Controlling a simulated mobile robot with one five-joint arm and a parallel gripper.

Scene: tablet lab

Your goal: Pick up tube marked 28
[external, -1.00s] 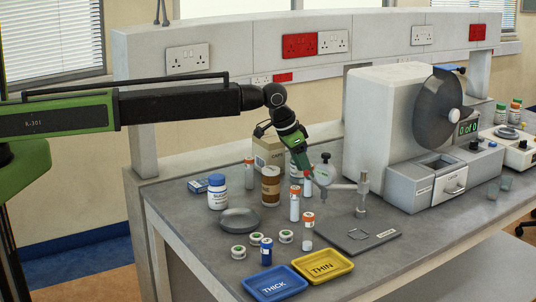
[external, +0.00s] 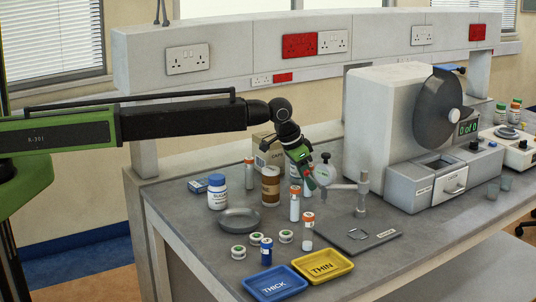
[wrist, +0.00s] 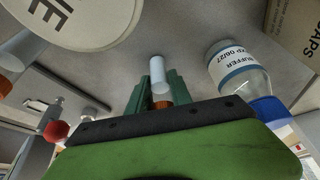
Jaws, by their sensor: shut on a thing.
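My gripper (external: 306,175) is shut on a tube with a pale body and an orange cap. In the wrist view the tube (wrist: 158,76) sits between the two green fingers (wrist: 158,92), held near its cap.
A brown cup (external: 270,185), a buffer bottle (wrist: 238,68) and a CAPS box (external: 263,150) are nearby. A yellow THIN tray (external: 343,271) and a blue THICK tray (external: 294,287) lie at the front.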

